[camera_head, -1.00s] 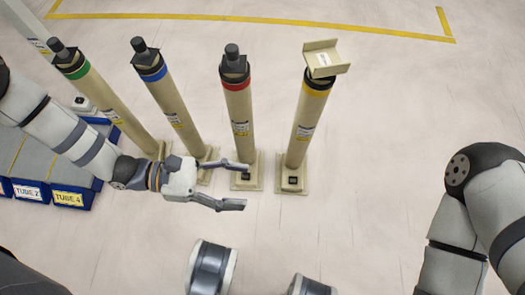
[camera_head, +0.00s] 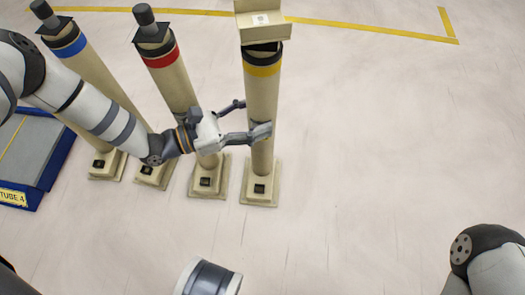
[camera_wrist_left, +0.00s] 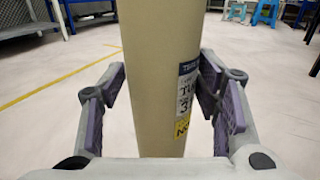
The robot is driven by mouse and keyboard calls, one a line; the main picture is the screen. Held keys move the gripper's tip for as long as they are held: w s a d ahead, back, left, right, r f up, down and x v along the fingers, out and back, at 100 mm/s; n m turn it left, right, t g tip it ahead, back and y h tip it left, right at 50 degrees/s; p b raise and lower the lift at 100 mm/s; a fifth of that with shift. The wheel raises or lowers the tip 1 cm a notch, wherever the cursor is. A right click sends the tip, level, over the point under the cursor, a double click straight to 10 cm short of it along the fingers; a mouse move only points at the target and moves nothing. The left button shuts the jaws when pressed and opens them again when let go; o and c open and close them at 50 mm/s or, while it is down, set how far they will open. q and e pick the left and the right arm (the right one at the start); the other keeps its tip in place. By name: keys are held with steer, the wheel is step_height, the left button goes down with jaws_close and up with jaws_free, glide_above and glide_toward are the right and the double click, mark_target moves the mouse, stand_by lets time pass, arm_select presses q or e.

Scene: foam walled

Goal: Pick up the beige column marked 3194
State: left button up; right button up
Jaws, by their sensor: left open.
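The beige column with a yellow band (camera_head: 261,92) stands upright on a square beige base (camera_head: 260,194), with an open beige bracket (camera_head: 262,27) on top. My left gripper (camera_head: 252,117) is open at its middle height, one finger in front of it and the other at its far left side. In the left wrist view the column (camera_wrist_left: 160,70) stands between the two spread fingers (camera_wrist_left: 165,100), with a gap visible on the left and the right finger close to its label (camera_wrist_left: 185,100). The label shows a 3; the full number is hidden. My right gripper is out of view.
A beige column with a red band (camera_head: 172,80) and one with a blue band (camera_head: 88,75) stand to the left, close to my left arm. A blue-edged rack (camera_head: 52,165) is at far left. The floor to the right is clear.

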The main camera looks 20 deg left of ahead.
arm_select(q)
steer(key=b+x, duration=0.1)
steer(key=x, duration=0.4)
steer(key=shift+d, duration=0.1)
jaws_close()
